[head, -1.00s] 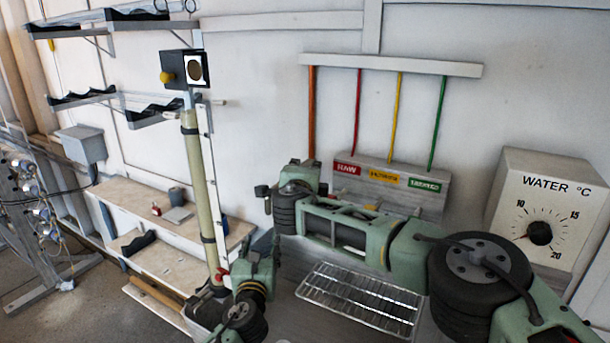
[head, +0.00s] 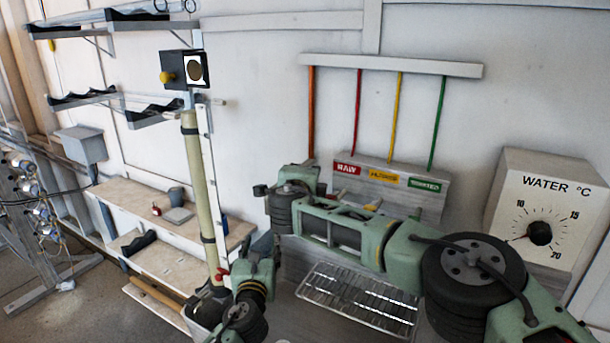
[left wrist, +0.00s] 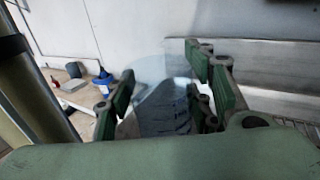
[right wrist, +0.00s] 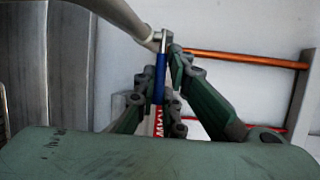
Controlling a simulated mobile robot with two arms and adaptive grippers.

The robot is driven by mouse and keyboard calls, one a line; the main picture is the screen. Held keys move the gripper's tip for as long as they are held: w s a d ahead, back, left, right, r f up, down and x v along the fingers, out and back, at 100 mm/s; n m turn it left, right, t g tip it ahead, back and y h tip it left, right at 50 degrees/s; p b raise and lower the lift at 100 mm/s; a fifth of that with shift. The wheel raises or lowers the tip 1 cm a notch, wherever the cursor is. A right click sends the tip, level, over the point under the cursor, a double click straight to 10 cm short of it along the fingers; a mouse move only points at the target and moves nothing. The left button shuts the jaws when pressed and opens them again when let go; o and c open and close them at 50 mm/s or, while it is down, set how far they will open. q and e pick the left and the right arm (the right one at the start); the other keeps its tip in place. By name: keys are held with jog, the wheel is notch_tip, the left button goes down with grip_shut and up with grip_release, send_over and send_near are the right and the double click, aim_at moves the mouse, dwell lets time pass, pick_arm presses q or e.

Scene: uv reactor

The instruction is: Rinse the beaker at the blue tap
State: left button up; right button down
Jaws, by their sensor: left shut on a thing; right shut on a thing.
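The beaker (left wrist: 165,88) is clear glass and shows between the fingers of my left gripper (left wrist: 160,68), which is shut on it. Its contents cannot be made out. A blue tap handle (right wrist: 160,78) stands between the fingers of my right gripper (right wrist: 157,68), which is shut on it. A pale curved pipe (right wrist: 125,18) meets the top of the tap there. In the head view my left gripper (head: 266,246) is low at the centre left, below my right gripper (head: 265,190). Beaker and tap are not clear in the head view.
A wire rack (head: 345,290) lies below my right arm. Behind it is a panel with red, yellow and green labels (head: 384,174) and coloured pipes. A water temperature dial box (head: 548,215) stands right. A wooden bench (head: 150,205) and a tall pale column (head: 196,185) are left.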

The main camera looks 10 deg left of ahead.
jog(key=shift+s+a+f+m+h, duration=0.1)
jog(key=shift+s+a+m+h, duration=0.1)
jog(key=shift+m+h, duration=0.35)
jog(key=c, duration=1.8)
grip_release()
jog(key=shift+d, duration=0.1)
jog(key=shift+c, duration=0.2)
jog(key=s+r, duration=0.2)
jog(key=s, duration=0.9)
jog(key=shift+s+a, duration=0.3)
jog(key=shift+s, duration=0.05)
jog(key=shift+r, duration=0.1)
